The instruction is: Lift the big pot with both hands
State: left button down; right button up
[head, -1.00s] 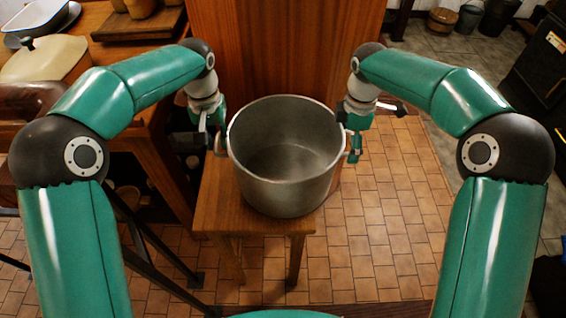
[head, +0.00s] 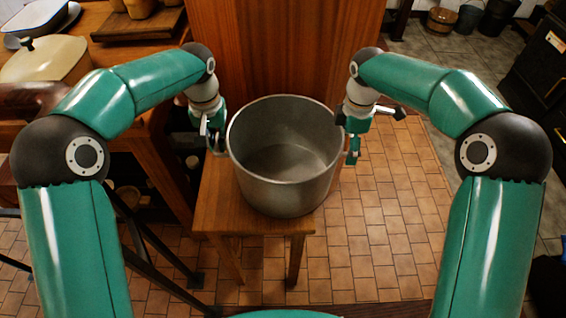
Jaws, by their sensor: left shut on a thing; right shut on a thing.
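The big pot (head: 285,185) is a grey metal pot, open at the top and empty inside. It is upright over a small wooden stool (head: 215,205); I cannot tell whether its base touches the seat. My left gripper (head: 217,146) is shut on the pot's handle at its left side. My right gripper (head: 351,153) is shut on the handle at its right side. The handles are mostly hidden by the grippers.
A wooden counter (head: 105,50) on the left holds a lidded cream pot (head: 45,60) and an enamel dish (head: 38,17). A wooden panel (head: 285,50) stands behind the pot. Tiled floor (head: 385,220) to the right is clear. Buckets (head: 468,18) stand far back.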

pick_arm(q)
jog(key=shift+w+r, duration=0.1)
jog(key=shift+r, duration=0.15)
pick_arm(e)
jog(key=shift+w+r, duration=0.1)
jog(key=shift+r, duration=0.1)
